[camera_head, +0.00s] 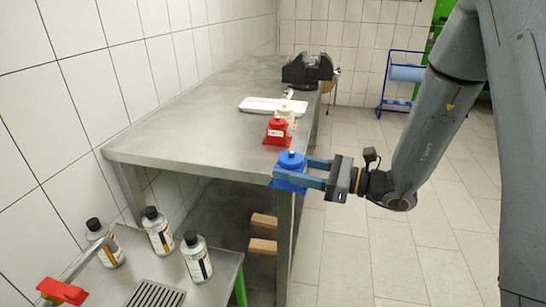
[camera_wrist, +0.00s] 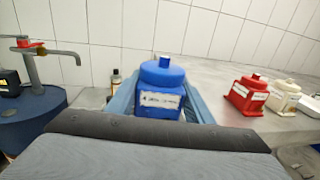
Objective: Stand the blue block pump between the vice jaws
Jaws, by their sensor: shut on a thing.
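The blue block pump (camera_head: 291,165) is held upright between the two fingers of my gripper (camera_head: 305,170), at the near right corner of the steel bench. In the wrist view the blue pump (camera_wrist: 160,92) stands between both fingers, with a white label facing me. I cannot tell whether its base touches the bench. The dark vice (camera_head: 307,69) sits at the far end of the bench, well away from my gripper. Its jaws are too small to make out clearly.
A red pump (camera_head: 276,132) and a cream pump (camera_head: 288,114) stand on the bench (camera_head: 190,125) beyond my gripper. A white tray (camera_head: 262,105) lies behind them, before the vice. Several bottles (camera_head: 158,232) and a red-handled tap (camera_head: 62,290) are at the lower left.

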